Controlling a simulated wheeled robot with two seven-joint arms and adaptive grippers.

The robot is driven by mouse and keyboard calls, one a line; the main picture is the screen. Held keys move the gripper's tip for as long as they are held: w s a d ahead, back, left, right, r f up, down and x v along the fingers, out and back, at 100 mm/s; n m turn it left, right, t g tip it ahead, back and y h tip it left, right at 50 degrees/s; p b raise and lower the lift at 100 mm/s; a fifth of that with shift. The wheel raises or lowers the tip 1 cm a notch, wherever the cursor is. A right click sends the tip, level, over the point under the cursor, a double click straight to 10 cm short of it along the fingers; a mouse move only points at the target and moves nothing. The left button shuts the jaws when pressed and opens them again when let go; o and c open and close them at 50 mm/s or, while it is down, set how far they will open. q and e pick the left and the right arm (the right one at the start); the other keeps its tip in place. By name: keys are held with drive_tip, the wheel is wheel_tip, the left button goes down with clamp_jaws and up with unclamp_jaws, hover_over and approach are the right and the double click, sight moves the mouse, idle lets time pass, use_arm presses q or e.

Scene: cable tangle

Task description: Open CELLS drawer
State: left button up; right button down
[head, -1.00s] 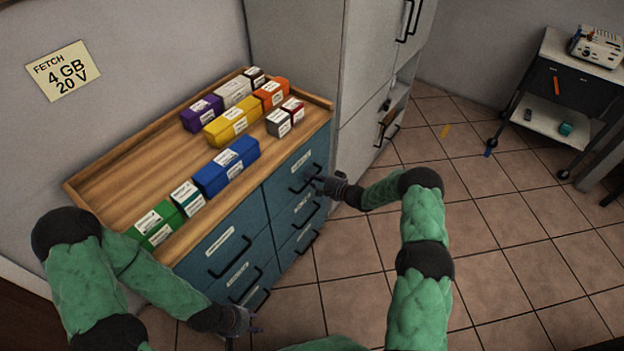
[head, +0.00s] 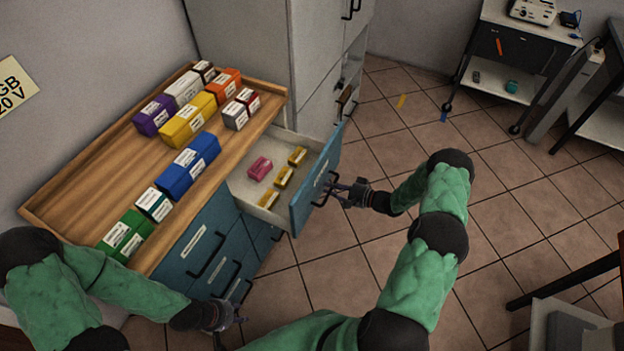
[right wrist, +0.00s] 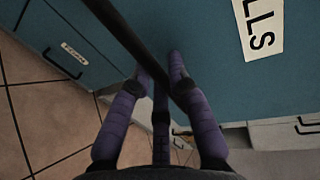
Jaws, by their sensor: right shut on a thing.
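The CELLS drawer (head: 315,184) is the top right drawer of the blue cabinet. It stands pulled out, with several yellow items (head: 283,177) and a pink item (head: 260,168) inside. Its label ending in "LLS" (right wrist: 260,24) shows in the right wrist view. My right gripper (head: 337,187) is shut on the black drawer handle (right wrist: 128,40) at the drawer's front. My left gripper (head: 238,318) hangs low in front of the cabinet's left drawers, clear of the handles as far as I can tell; its fingers are small and dark.
Coloured boxes (head: 188,166) stand on the wooden cabinet top (head: 110,165). A tall grey cabinet (head: 245,60) stands behind the drawer. A table edge (head: 565,280) is at the lower right.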

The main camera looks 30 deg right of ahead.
drive_tip(key=f+v, duration=0.2)
drive_tip(key=v, duration=0.8)
drive_tip(key=shift+s+d, duration=0.3)
drive_tip(key=c, duration=1.2)
unclamp_jaws()
drive_tip(key=shift+f, duration=0.1)
drive_tip(key=shift+o, duration=0.2)
drive_tip(key=v, duration=1.2)
